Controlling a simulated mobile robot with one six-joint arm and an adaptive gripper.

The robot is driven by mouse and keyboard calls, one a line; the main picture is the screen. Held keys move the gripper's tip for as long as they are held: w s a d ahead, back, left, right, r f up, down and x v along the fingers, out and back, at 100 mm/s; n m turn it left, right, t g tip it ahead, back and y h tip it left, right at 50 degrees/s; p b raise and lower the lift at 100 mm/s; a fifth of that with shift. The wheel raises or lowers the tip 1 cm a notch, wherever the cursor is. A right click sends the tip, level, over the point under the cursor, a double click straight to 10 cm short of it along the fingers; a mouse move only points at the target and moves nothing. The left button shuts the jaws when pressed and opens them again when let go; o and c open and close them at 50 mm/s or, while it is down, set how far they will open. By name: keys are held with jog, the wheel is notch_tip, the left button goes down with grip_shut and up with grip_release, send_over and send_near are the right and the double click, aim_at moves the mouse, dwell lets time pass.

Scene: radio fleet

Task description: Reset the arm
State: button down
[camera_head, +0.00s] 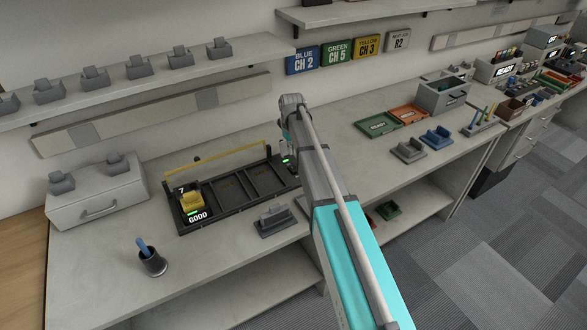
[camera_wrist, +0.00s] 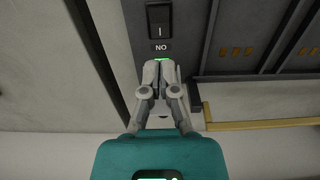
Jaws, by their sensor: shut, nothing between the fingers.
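My arm (camera_head: 335,215) reaches from the lower right of the head view over the workbench to the right end of a dark charging rack (camera_head: 225,196). My gripper (camera_head: 287,158) is partly hidden behind the arm there. In the wrist view my gripper (camera_wrist: 160,68) has its fingers together and empty, pointing at the rack's end panel. A black rocker switch (camera_wrist: 159,18) and a label reading "NO" are just beyond the fingertips. A green glow shows at the tips; contact cannot be told. A yellow radio (camera_head: 190,202) stands in the rack's left bay, marked "7" and "GOOD".
A yellow bar (camera_head: 215,158) runs along the rack's back. A grey cradle (camera_head: 274,219) sits in front, and a pen cup (camera_head: 152,262) at front left. Green (camera_head: 377,125) and orange (camera_head: 408,115) trays lie right. A shelf (camera_head: 150,82) with several grey holders hangs above.

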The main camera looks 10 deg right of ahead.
jog(key=s+m, duration=0.3)
jog(key=s, duration=2.6)
jog(key=shift+m, duration=0.3)
jog(key=shift+a, duration=0.1)
